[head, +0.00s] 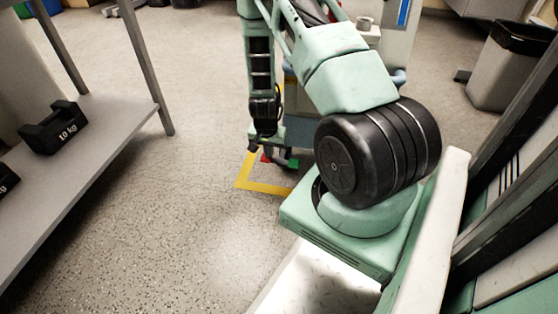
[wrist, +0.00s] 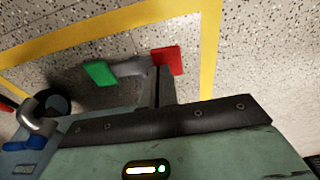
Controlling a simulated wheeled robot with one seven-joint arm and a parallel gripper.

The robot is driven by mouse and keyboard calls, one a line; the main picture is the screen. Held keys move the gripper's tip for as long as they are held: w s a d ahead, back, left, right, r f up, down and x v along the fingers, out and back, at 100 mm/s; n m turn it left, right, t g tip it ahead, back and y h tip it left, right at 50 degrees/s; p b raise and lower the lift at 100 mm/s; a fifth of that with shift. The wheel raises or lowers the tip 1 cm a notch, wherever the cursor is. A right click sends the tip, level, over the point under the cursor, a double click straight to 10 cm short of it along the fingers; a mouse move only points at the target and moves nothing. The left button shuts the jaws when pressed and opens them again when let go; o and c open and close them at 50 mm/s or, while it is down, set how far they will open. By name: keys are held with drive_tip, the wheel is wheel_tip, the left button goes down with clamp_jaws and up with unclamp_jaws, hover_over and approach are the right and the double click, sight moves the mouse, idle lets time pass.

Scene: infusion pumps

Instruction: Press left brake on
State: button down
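A brake pedal with a red end (wrist: 170,59) and a green end (wrist: 101,73), joined by a grey lever, is low over the floor in the wrist view. In the head view the red end (head: 265,158) and green end (head: 293,163) show at the foot of the pump stand, partly hidden by my arm. My gripper (wrist: 157,72) points down, its fingers together and empty. The fingertips overlap the near edge of the red end; whether they touch it I cannot tell. My gripper also shows in the head view (head: 266,134), just above the pedal.
Yellow tape (head: 262,187) marks the floor around the stand. A caster (wrist: 48,104) and another red piece (wrist: 5,105) are at the wrist view's left. A grey shelf (head: 95,135) with a black 10 kg weight (head: 55,127) stands left. Open floor lies between.

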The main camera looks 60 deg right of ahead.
drive_tip(key=shift+f, duration=0.2)
wheel_tip(320, 180, up, 7)
drive_tip(key=p, duration=0.6)
drive_tip(key=shift+r+p, duration=0.1)
drive_tip(key=shift+p, duration=0.3)
idle(0.4)
